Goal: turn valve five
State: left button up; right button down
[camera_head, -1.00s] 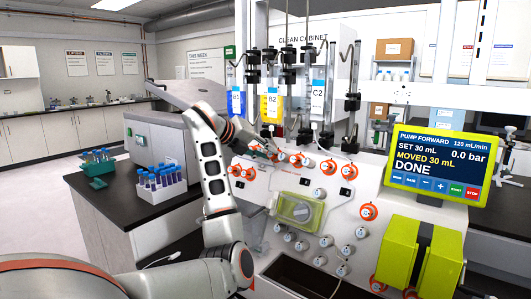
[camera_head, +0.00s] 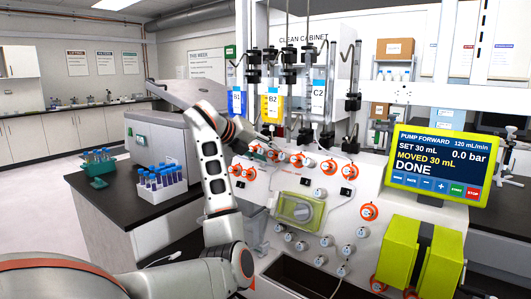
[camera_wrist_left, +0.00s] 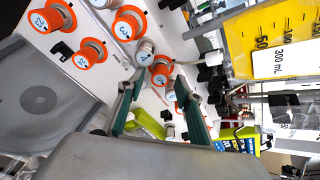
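The processor panel (camera_head: 320,215) carries several white valve knobs with orange rings. A row of them (camera_head: 297,160) sits below the hanging bags. In the left wrist view, numbered knobs show at upper left, such as one knob (camera_wrist_left: 88,54) and another (camera_wrist_left: 127,25). An orange-ringed knob (camera_wrist_left: 161,70) lies in line with the gap between my left fingertips. I cannot read which knob is five. My left gripper (camera_wrist_left: 160,84) is open, its two teal fingers spread and nothing visibly clamped. In the head view, the left gripper (camera_head: 270,152) is at the left of that row, partly hidden.
Bags B1 (camera_head: 236,102), B2 (camera_head: 272,104) and C2 (camera_head: 318,100) hang above the knobs on tubing. A yellow-green pump screen (camera_head: 437,168) reads DONE at right. Tube racks (camera_head: 163,187) stand on the dark counter at left. Green blocks (camera_head: 420,255) protrude at lower right.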

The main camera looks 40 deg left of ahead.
pick_arm(q)
jog(key=v, duration=1.2)
dwell(0.4)
